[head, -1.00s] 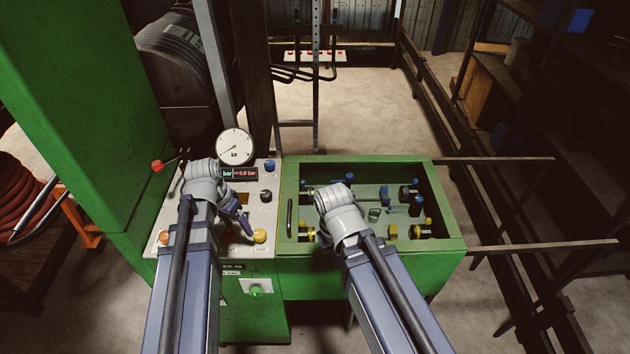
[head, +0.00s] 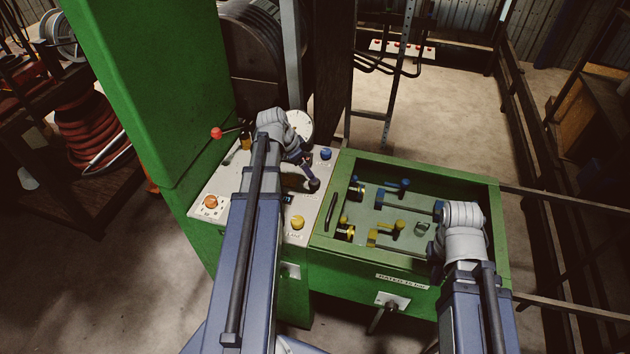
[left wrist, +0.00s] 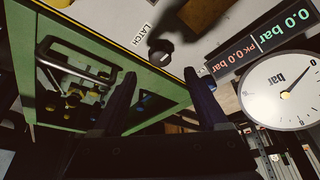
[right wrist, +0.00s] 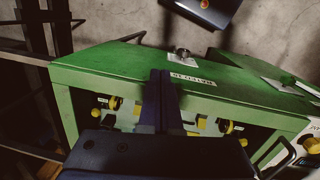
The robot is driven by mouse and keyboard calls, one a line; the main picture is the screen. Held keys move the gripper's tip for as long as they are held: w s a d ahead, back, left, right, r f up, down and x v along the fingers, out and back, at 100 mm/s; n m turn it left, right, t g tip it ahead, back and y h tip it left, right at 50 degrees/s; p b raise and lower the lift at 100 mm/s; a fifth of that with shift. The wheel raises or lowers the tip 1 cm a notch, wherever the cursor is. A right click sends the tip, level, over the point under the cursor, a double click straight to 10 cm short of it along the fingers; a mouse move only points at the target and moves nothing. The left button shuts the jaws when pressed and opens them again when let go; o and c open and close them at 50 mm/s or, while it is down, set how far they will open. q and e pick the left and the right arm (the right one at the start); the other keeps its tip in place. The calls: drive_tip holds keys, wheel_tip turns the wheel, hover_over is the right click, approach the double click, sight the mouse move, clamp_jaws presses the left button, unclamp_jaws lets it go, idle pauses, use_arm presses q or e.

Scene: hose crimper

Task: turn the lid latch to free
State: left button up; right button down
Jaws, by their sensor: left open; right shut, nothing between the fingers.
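The latch knob is a round black knob (left wrist: 160,50) beside the printed word LATCH in the left wrist view. In the head view this knob (head: 313,184) sits on the pale panel left of the green box (head: 408,167). My left gripper (left wrist: 158,80) is open and empty, with its fingers spread to either side of the knob in the picture; I cannot tell whether they touch it. My right gripper (right wrist: 160,75) is shut and empty over the box's front edge; my wrist mostly hides it in the head view. A black handle (head: 331,212) lies at the box's left rim.
A yellow button (head: 297,223), a blue button (head: 325,153) and an orange button (head: 210,201) share the panel. The gauge (left wrist: 280,90) and a display reading 0.0 bar (left wrist: 262,50) are close to my left gripper. Blue and yellow fittings lie inside the box.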

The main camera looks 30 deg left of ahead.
use_arm(q)
drive_tip(key=b+x, duration=0.5)
drive_tip(key=x, duration=0.1)
drive_tip(key=shift+f, duration=0.35)
drive_tip(key=shift+w, duration=0.1)
drive_tip(key=shift+r, duration=0.1)
clamp_jaws()
